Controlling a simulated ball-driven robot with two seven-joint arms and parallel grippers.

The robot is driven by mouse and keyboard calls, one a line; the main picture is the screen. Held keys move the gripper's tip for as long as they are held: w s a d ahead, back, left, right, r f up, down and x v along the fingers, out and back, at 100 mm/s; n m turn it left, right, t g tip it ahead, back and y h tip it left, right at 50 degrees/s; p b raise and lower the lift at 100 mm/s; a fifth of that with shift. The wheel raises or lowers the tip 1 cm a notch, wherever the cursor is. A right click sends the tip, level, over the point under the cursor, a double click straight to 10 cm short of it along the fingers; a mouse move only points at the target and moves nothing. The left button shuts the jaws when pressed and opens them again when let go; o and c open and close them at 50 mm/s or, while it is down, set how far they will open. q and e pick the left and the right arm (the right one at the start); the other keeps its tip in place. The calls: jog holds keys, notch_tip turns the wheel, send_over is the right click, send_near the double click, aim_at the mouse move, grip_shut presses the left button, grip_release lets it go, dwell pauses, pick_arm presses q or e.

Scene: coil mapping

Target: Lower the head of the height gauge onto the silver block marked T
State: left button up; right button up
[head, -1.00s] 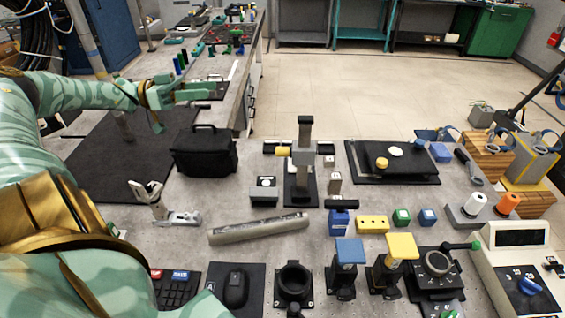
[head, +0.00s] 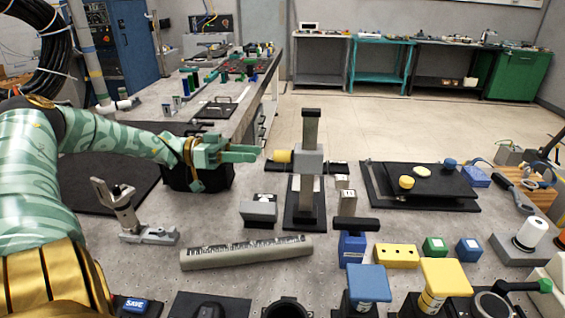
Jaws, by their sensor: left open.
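The height gauge stands on a black base with an upright grey column (head: 311,128). Its grey head (head: 307,160) sits partway up the column, with a yellow knob (head: 282,156) on its left side. My left gripper (head: 257,153) is open and empty, just left of the yellow knob, with a small gap seen between them. A small silver block (head: 347,204) with a dark mark stands right of the base, with another small block (head: 342,182) behind it. I cannot read which is marked T. My right gripper is out of view.
A ribbed grey bar (head: 246,254) lies in front of the gauge. A black bag (head: 196,180) stands behind my left gripper. A black plate (head: 440,186) with round knobs is at the right. Blue and yellow blocks stand at front right.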

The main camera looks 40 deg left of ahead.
aim_at(274, 155)
pick_arm(q)
jog(key=b+x, duration=0.1)
jog(key=x, duration=0.2)
jog(key=b+x, duration=0.1)
jog(key=x, duration=0.2)
jog(key=shift+w+d+f, duration=0.2)
jog(key=shift+w+d, duration=0.05)
jog(key=shift+w+d+r+b, duration=0.15)
jog(key=shift+w+d+b, duration=0.1)
jog(key=shift+d+b, duration=0.1)
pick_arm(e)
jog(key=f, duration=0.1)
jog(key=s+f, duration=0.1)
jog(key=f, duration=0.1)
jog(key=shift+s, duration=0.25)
pick_arm(q)
jog(key=shift+c, duration=0.3)
